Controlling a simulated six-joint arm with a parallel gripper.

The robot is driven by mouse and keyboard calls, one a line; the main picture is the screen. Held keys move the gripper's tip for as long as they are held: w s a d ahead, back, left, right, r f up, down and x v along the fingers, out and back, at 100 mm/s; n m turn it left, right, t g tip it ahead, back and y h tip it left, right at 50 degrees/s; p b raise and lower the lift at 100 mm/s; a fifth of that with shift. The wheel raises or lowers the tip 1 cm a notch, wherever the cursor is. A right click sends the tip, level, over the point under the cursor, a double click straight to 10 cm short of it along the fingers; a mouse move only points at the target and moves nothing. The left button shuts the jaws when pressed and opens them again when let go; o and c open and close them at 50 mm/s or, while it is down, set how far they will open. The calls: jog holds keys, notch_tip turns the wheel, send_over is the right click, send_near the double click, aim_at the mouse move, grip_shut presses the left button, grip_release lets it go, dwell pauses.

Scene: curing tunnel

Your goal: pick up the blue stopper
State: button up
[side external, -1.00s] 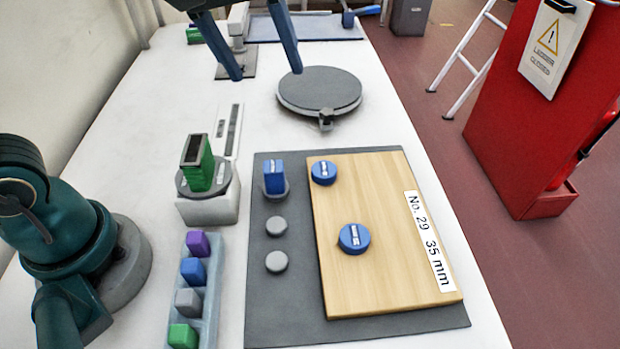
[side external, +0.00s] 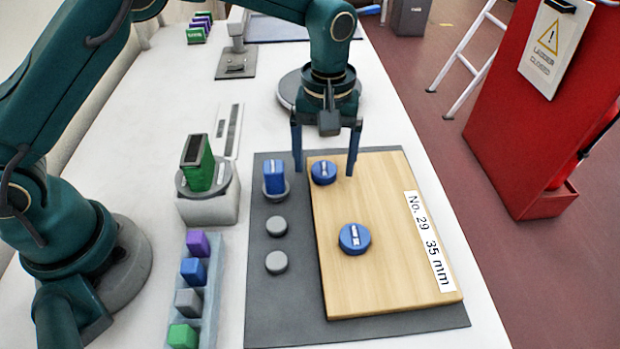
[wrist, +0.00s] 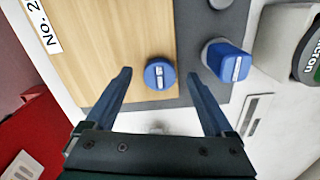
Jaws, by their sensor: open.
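Two round blue stoppers with white labels sit on the wooden board (side external: 375,270). One blue stopper (side external: 323,172) is at the board's far left corner; the other blue stopper (side external: 354,239) is nearer its middle. My gripper (side external: 324,173) is open above the far corner, its fingers either side of the far stopper in the picture. In the wrist view my gripper (wrist: 160,73) has that same stopper (wrist: 160,75) between its fingertips, with gaps on both sides. Nothing is held. The fingers' exact height over the board is hard to tell.
A blue block (side external: 274,176) on a grey round base stands close left of the far stopper, near my left finger. Two grey discs (side external: 276,226) lie on the dark mat (side external: 270,310). A green block (side external: 197,165) stands on a white device. A rack (side external: 212,290) holds coloured blocks.

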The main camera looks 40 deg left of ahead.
jog(key=shift+f, duration=0.75)
grip_shut()
notch_tip(320, 180, up, 4)
jog(key=shift+r, duration=0.1)
jog(key=s+a+r, duration=0.1)
jog(key=a+r, duration=1)
jog(key=r, duration=0.1)
jog(key=shift+s+a, duration=0.3)
jog(key=shift+s, duration=0.05)
